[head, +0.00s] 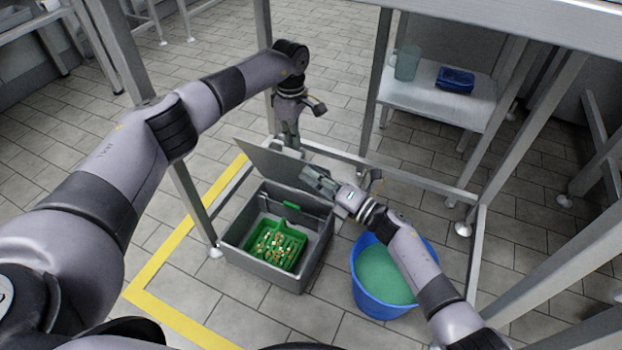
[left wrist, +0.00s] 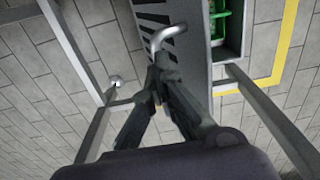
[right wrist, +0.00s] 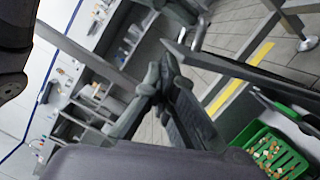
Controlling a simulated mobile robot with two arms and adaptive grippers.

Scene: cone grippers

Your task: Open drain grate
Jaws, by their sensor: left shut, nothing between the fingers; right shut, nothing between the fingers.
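The drain grate (head: 275,160) is a grey panel standing tilted up at the back of the grey drain box (head: 262,280). The left wrist view shows dark slots on the grate (left wrist: 158,14) and a pale bent handle (left wrist: 168,35). My left gripper (head: 291,146) is shut and empty behind the grate; its tips (left wrist: 163,62) are close to the handle, contact unclear. My right gripper (head: 310,178) is shut and empty at the grate's right, above the box. In the right wrist view, its tips (right wrist: 166,62) are near the grate's edge (right wrist: 215,62).
A green basket (head: 290,207) holding small debris sits inside the open box. A blue bucket (head: 366,300) stands close to its right, under my right arm. Metal frame legs and rails (head: 190,205) surround the box. Yellow floor tape (head: 150,281) runs at left.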

